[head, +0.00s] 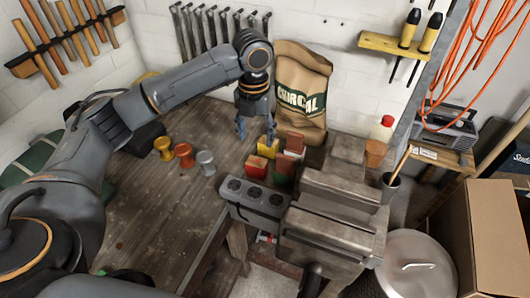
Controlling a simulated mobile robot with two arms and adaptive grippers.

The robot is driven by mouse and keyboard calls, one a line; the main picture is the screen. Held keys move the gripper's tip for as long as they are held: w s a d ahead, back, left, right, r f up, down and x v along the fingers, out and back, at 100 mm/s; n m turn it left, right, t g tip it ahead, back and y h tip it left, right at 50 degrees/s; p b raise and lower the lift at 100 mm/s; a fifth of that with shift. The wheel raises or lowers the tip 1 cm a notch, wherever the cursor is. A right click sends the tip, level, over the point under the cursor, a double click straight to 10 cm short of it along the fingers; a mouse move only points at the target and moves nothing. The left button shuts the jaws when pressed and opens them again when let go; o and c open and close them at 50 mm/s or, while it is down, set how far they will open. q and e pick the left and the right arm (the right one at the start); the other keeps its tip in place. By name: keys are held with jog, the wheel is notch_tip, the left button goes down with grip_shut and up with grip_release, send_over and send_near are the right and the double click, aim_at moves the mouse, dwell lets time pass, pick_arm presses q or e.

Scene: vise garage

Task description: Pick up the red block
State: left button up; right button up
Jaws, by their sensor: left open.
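A red block (256,167) sits on the wooden workbench, behind the grey box with round dials. A yellow block (267,148) is just behind it. Several other blocks stand close to its right, including a green block (282,178) and brownish-red ones (289,160). My left gripper (256,133) points down with its fingers apart and nothing between them. It is above and behind the red and yellow blocks, and its right finger shows close to the yellow block. I see no contact with the red block. My right gripper is not in view.
The grey dial box (254,199) is in front of the blocks, and a large metal vise (335,215) is to their right. A charcoal bag (302,92) stands behind. Yellow (163,147), orange (184,155) and silver (206,162) spool-shaped pieces stand left.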

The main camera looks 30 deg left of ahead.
aim_at(256, 163)
pick_arm(q)
notch_tip(256, 163, down, 8)
jog(key=shift+s+r+p, duration=0.15)
jog(key=shift+r+p, duration=0.05)
jog(key=shift+p, duration=0.35)
jog(key=shift+f, duration=0.5)
notch_tip(256, 163, down, 4)
jog(key=shift+f+p, duration=0.2)
jog(key=shift+p, duration=0.7)
jog(key=shift+f, duration=0.25)
jog(key=c, duration=0.8)
jog(key=shift+r, duration=0.1)
